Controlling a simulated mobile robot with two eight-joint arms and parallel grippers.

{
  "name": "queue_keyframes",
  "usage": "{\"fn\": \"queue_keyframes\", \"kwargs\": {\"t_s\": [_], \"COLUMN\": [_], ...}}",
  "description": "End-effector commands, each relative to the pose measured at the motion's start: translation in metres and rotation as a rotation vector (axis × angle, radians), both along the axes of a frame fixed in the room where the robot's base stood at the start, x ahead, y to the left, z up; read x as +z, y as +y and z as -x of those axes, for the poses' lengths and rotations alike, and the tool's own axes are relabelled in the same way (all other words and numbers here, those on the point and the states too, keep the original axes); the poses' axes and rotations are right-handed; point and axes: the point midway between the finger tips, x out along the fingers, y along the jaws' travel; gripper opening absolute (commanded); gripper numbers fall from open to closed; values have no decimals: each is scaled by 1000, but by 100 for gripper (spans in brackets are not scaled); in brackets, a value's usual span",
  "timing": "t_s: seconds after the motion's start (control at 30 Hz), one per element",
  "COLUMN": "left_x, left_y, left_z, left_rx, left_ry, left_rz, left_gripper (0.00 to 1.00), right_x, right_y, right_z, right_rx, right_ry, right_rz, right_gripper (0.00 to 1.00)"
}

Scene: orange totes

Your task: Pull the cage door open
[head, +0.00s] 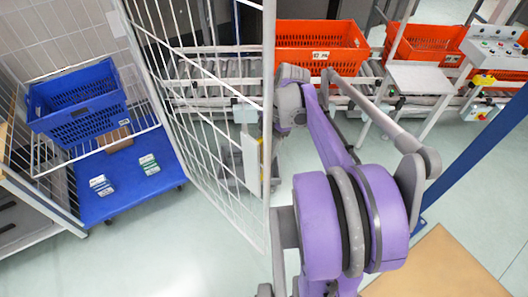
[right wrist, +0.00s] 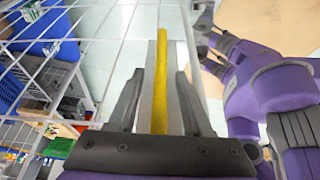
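The cage door (head: 215,150) is a white wire-mesh panel with a thick upright at its free edge, left of my right arm in the head view. A grey-white bar with a yellow strip (right wrist: 162,60) runs between the fingers of my right gripper (right wrist: 158,76) in the right wrist view. The fingers stand apart on either side of it, with gaps showing, so the gripper is open around it. The door's mesh (right wrist: 105,40) is left of the fingers. A purple arm with dark finger-like parts shows at right in that view; its gripper state is unclear.
A blue tote (head: 80,100) stands in the cage over a blue base (head: 130,175) with two small labelled packs. Orange totes (head: 320,45) sit on a roller conveyor (head: 215,90) behind the door. A control panel (head: 495,50) is at right. Pale floor (head: 200,265) is clear in front.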

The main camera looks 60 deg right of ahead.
Motion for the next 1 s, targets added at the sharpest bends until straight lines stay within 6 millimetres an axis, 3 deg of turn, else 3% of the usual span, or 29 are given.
{"fn": "queue_keyframes", "kwargs": {"t_s": [0.37,0.8,1.0], "left_x": [1,7,8], "left_y": [0,0,0], "left_z": [0,-2,-2], "left_rx": [0,0,0], "left_ry": [0,-4,-4], "left_rz": [0,0,0], "left_gripper": [50,50,50], "right_x": [8,83,99], "right_y": [-3,-33,-39], "right_z": [1,9,10], "right_rx": [-1,-1,0], "right_ry": [-1,-1,0], "right_rz": [0,0,0], "right_gripper": [50,50,50]}}
